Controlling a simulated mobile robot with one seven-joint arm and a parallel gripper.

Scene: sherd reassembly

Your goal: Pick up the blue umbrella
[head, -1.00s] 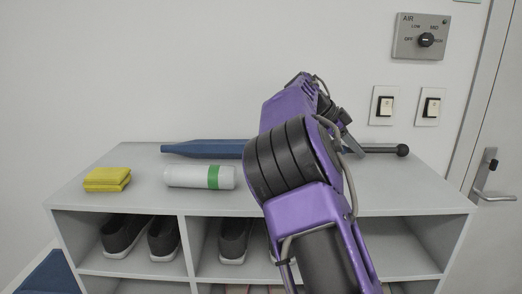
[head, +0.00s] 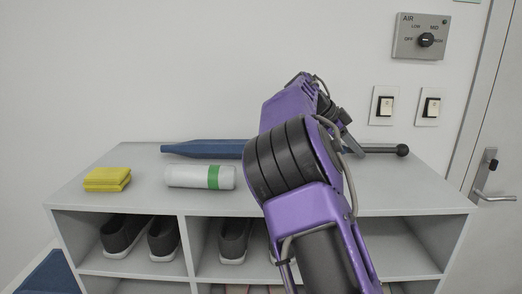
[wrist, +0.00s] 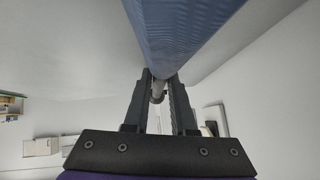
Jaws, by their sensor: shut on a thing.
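The blue umbrella (head: 205,149) lies lengthwise along the back of the shelf top in the head view, its folded blue canopy to the left and its dark knobbed handle to the right. My arm hides its middle. In the wrist view the blue canopy (wrist: 180,32) fills the top centre, and a thin shaft runs down between the fingers. My gripper (wrist: 160,80) is shut on the umbrella near the canopy's end. In the head view it is mostly hidden behind my purple arm. I see no clear gap between umbrella and shelf top.
A white bottle with a green band (head: 200,176) and a folded yellow cloth (head: 107,179) lie on the white shelf unit (head: 400,200). Dark shoes (head: 124,236) sit in compartments below. The wall is close behind; a door handle (head: 490,180) is at right.

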